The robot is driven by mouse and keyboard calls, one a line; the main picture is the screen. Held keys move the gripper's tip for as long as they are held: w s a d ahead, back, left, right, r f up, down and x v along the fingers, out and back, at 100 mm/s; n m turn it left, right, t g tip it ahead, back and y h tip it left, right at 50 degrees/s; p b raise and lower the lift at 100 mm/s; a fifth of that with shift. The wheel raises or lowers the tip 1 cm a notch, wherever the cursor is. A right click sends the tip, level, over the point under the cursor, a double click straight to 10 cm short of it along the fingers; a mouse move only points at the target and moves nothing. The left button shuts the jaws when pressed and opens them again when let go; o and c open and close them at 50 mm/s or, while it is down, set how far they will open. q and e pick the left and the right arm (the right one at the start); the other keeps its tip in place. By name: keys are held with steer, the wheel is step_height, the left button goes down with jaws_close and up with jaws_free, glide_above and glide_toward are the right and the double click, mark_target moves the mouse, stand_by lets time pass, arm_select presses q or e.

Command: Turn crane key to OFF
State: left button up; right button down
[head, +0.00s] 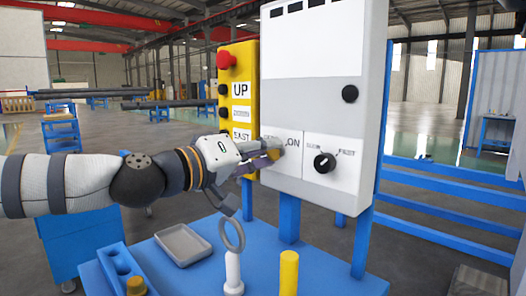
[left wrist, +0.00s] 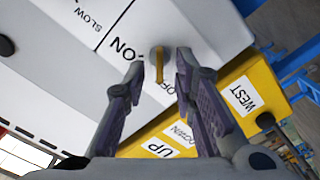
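The crane key (left wrist: 159,68) is a thin brass-coloured piece on a round grey lock in the left wrist view, on the white panel. The ON label (left wrist: 124,48) is on one side of it, and a partly covered OFF label (left wrist: 170,90) is near its lower end. I cannot tell which label the key is set to. My left gripper (left wrist: 160,72) is open, with one finger on each side of the key; contact is not clear. In the head view my left gripper (head: 268,156) is at the panel's lower left and hides most of the key. My right gripper is not in view.
A black SLOW/FAST knob (head: 324,162) is right of the key on the grey cabinet (head: 315,95). A yellow button box (head: 238,85) with a red button stands left. Below, a blue table (head: 200,280) carries a grey tray (head: 183,245), a ring on a post (head: 232,240) and a yellow post (head: 289,272).

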arm_select(q)
steer(key=v, duration=1.2)
